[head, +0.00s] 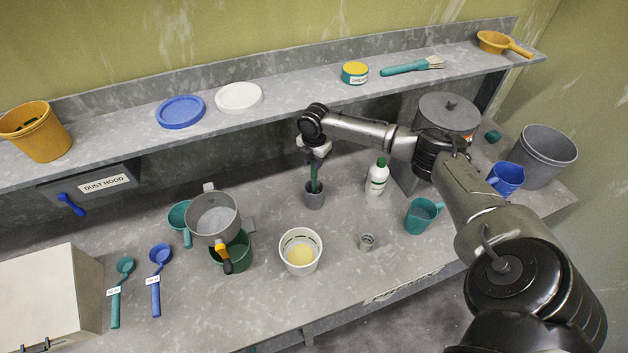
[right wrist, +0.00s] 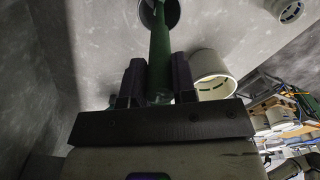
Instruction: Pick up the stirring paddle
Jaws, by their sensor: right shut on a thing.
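The stirring paddle is a green stick (head: 314,174) standing upright in a small grey cup (head: 314,196) in the middle of the counter in the head view. My right gripper (head: 314,158) is above the cup, pointing down, shut on the upper part of the paddle. In the right wrist view the green paddle (right wrist: 160,50) runs between the two dark fingers of the gripper (right wrist: 157,85). Its far end goes into the cup's round opening, and its lower end is hidden inside. My left gripper does not show.
A white tub with yellow contents (head: 287,262), a white bottle (head: 377,178) and a teal jug (head: 421,217) stand around the cup. A grey sieve (head: 214,212) sits over a green pail (head: 238,255) at left. The shelf (head: 310,92) runs behind and above.

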